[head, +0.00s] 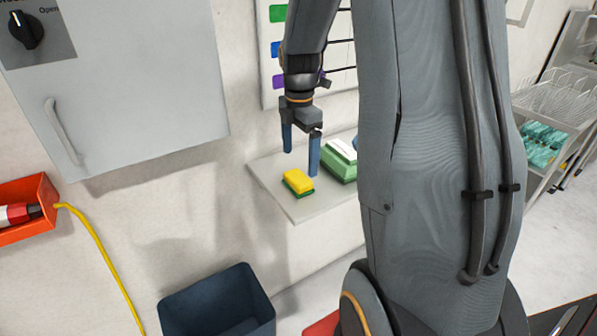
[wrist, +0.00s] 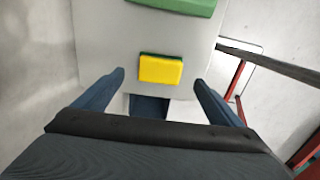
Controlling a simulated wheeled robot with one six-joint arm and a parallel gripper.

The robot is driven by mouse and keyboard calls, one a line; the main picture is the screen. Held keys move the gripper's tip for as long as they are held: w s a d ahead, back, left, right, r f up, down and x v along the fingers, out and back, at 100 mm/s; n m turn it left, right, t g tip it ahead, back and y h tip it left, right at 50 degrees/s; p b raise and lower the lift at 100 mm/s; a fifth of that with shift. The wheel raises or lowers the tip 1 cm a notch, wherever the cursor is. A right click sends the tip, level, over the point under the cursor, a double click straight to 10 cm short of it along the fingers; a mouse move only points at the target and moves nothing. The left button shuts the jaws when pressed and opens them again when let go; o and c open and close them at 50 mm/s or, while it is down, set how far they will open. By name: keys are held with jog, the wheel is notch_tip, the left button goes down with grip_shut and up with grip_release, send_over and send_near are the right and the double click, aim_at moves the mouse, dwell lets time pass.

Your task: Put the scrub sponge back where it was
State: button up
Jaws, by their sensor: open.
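The scrub sponge (head: 298,182), yellow with a green side, lies on a small light grey wall shelf (head: 299,212), towards its front left part. It also shows in the wrist view (wrist: 160,69), ahead of and between the fingers. My gripper (head: 301,163) is open, with its two blue fingers pointing down above the shelf near the sponge. The wrist view shows the fingers (wrist: 160,80) wide apart and nothing held between them. The sponge appears apart from both fingers.
A green box with a white top (head: 341,158) stands on the shelf behind the sponge, partly hidden by my arm. A dark blue bin (head: 217,302) stands below. A grey cabinet (head: 125,95) hangs at left, above an orange box (head: 27,205). A wire rack (head: 560,105) stands at right.

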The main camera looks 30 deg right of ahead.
aim_at(299, 176)
notch_tip(299, 176, up, 4)
jog(key=s+a+f+m, duration=0.3)
jog(key=s+a+m, duration=0.4)
jog(key=m, duration=0.2)
jog(key=s+a+f+m+t, duration=0.1)
jog(key=s+a+f+m, duration=0.2)
jog(key=s+a+m, duration=0.5)
jog(key=shift+a+f+m+b, duration=0.3)
jog(key=shift+f+m+b, duration=0.05)
jog(key=shift+m, duration=0.35)
